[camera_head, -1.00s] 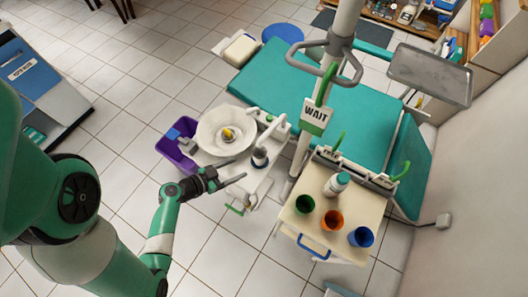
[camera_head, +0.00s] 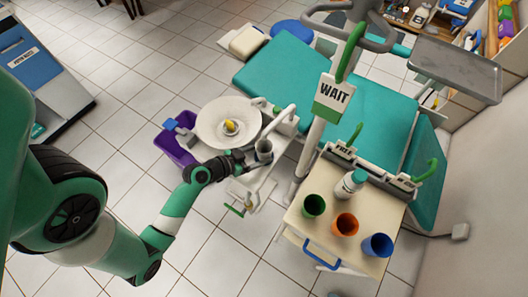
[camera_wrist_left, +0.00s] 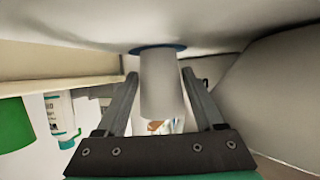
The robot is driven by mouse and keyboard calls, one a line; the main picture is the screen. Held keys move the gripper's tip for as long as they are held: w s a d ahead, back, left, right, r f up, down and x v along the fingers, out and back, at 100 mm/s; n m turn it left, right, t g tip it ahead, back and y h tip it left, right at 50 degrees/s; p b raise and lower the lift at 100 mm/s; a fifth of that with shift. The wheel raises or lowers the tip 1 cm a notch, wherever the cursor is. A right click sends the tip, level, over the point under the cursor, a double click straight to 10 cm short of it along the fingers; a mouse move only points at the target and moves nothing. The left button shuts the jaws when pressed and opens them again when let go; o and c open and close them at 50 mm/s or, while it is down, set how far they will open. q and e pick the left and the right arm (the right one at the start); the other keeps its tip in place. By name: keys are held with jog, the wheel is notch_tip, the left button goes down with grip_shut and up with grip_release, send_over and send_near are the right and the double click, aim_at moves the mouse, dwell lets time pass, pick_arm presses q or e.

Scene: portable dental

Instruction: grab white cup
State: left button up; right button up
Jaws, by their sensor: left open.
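The white cup (camera_head: 264,149) stands upright on the small shelf beside the basin in the head view. In the left wrist view the cup (camera_wrist_left: 161,85) shows pale grey, between the two fingers. My left gripper (camera_head: 252,158) is open at the cup, with one finger on each side of it (camera_wrist_left: 160,100). I cannot tell whether the fingers touch the cup. My right gripper is not in view.
A white basin (camera_head: 205,128) is just left of the cup, with a purple bin (camera_head: 174,150) below. A cart (camera_head: 318,228) at right holds green (camera_head: 313,206), orange (camera_head: 345,224) and blue (camera_head: 377,246) cups and a white bottle (camera_head: 350,184). The teal chair (camera_head: 290,75) stands behind.

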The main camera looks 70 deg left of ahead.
pick_arm(q)
jog(key=shift+x, duration=1.15)
jog(key=shift+s, duration=0.1)
grip_shut()
